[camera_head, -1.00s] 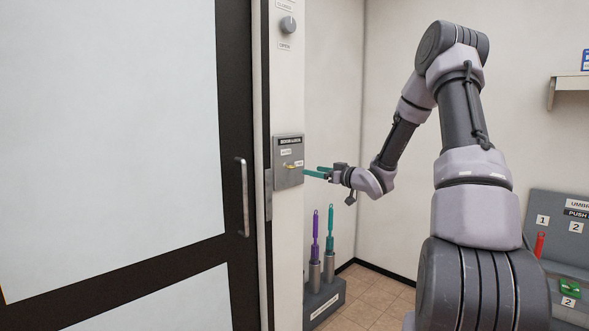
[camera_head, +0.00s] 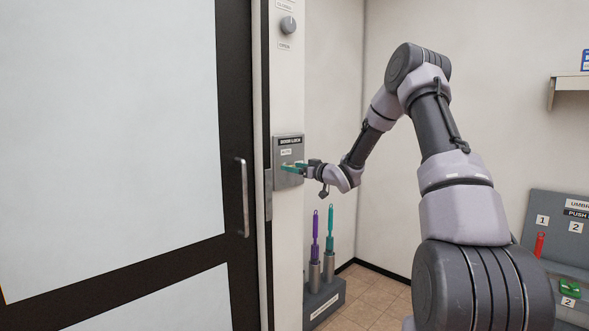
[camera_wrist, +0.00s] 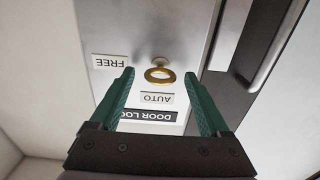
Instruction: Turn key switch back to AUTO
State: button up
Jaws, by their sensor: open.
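The door lock panel (camera_head: 288,150) is a grey metal box on the white post right of the door. In the wrist view a brass key (camera_wrist: 159,75) with a ring-shaped bow sticks out of the switch. The AUTO label (camera_wrist: 157,98) and the FREE label (camera_wrist: 110,62) appear upside down there. My gripper (camera_wrist: 160,82) is open, with one green finger on each side of the key bow and visible gaps to it. In the head view my gripper (camera_head: 291,167) is at the panel face and covers the key.
A round knob (camera_head: 288,25) sits above the panel. The door has a vertical handle (camera_head: 242,197) to the left. A stand (camera_head: 324,301) with purple and teal handled tools is below my gripper. The wall space right of the post is clear.

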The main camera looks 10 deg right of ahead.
grip_shut()
jog(key=n, duration=0.4)
jog(key=shift+a+n, duration=0.1)
jog(key=shift+n, duration=0.3)
jog(key=n, duration=0.4)
jog(key=shift+s+n, duration=0.1)
jog(key=shift+n, duration=0.2)
jog(key=n, duration=0.4)
jog(key=shift+a+f, duration=0.1)
jog(key=shift+f+n, duration=0.1)
jog(key=shift+n, duration=2.2)
